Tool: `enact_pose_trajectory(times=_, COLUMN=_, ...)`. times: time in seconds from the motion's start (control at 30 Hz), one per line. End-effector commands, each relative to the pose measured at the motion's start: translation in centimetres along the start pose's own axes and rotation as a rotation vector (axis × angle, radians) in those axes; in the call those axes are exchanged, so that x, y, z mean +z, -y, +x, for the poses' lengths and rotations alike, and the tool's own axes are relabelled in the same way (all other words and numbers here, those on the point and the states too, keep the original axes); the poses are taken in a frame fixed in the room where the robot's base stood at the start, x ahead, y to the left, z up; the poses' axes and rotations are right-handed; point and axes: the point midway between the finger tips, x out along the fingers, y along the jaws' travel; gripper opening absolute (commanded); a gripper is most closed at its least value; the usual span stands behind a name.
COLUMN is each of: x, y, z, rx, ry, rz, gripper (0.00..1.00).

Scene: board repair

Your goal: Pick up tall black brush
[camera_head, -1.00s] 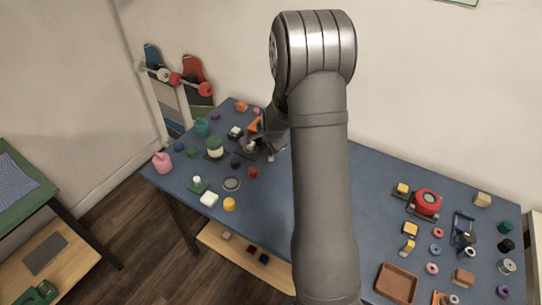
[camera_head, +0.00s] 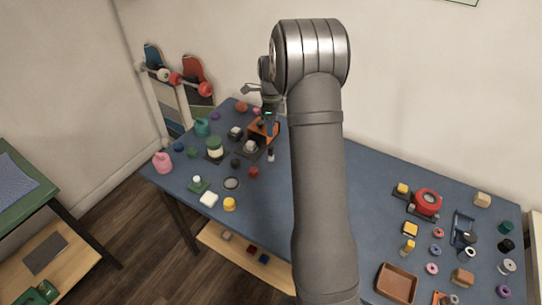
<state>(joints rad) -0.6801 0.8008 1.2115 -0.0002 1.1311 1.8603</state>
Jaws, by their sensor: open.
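My gripper (camera_head: 268,118) is at the back left of the blue table, just left of my upright arm. It is small and dark here, pointing down with a small green light, and is open. It is beside or in front of an orange holder (camera_head: 257,131); I cannot tell how far apart they are. A thin dark upright piece with a pale lower end (camera_head: 270,155) shows below the gripper. I cannot tell whether it is a finger or a separate item. I cannot clearly make out a tall black brush; my arm hides part of the table.
The blue table (camera_head: 375,175) is crowded at left with a green-lidded jar (camera_head: 214,148), a pink container (camera_head: 162,162), a yellow piece (camera_head: 229,204) and small blocks. A red round item (camera_head: 427,202) and a brown tray (camera_head: 397,283) are at right. Skateboards (camera_head: 198,80) lean behind.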

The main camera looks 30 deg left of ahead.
Motion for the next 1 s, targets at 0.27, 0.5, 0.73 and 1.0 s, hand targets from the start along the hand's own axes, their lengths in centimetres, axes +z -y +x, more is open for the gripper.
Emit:
enact_pose_trajectory(times=0.27, x=0.0, y=0.0, z=5.7, rx=0.001, ry=0.000, rz=-0.001, gripper=0.44)
enact_pose_trajectory(times=0.5, x=0.0, y=0.1, z=7.3, rx=-0.002, ry=0.001, rz=-0.002, gripper=0.44)
enact_pose_trajectory(times=0.73, x=0.1, y=0.6, z=9.7, rx=0.001, ry=0.000, rz=-0.002, gripper=0.44)
enact_pose_trajectory(times=1.0, x=0.2, y=0.8, z=12.3, rx=-0.003, ry=0.001, rz=-0.002, gripper=0.44)
